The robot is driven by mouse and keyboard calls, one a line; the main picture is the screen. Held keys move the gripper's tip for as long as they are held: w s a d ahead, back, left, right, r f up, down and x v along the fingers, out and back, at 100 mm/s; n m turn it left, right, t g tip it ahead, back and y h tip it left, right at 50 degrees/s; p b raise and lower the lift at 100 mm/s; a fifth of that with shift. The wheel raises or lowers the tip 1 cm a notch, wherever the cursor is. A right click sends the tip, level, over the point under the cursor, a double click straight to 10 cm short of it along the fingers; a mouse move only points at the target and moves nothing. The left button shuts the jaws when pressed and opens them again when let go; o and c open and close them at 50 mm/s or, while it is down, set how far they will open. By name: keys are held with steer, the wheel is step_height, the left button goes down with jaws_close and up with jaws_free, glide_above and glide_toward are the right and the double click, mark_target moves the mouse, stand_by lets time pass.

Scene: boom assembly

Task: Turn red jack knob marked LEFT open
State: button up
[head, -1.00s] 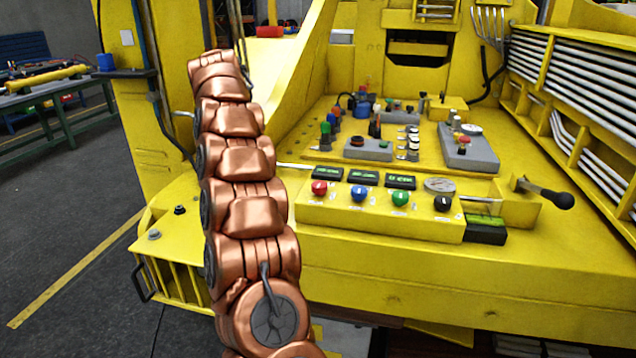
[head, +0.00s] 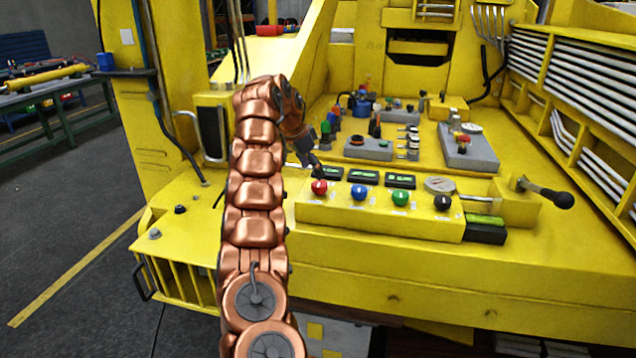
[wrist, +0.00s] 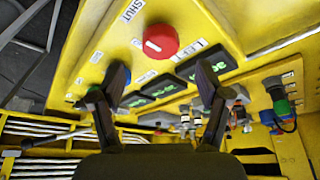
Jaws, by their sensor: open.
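The red knob (head: 319,187) is at the left end of the row of knobs on the yellow control box. It also shows in the wrist view (wrist: 161,41), with a white line on its face, a LEFT label beside it and a SHUT label nearby. My gripper (head: 318,170) is just above and behind the red knob in the head view. In the wrist view my gripper (wrist: 161,80) has its two dark fingers spread apart, with the red knob beyond the fingertips and between them. The fingers appear empty and apart from the knob.
Blue (head: 359,193), green (head: 400,198) and black (head: 442,203) knobs stand to the right on the yellow box (head: 380,222). Small green displays (head: 364,177) sit behind them. A black-handled lever (head: 550,195) sticks out at the right. Several switches and connectors stand farther back.

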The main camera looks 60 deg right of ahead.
mark_target(319, 183)
steer(key=shift+p+x, duration=0.35)
steer(key=shift+x, duration=2.6)
steer(key=shift+c, duration=0.2)
steer(key=c, duration=1.1)
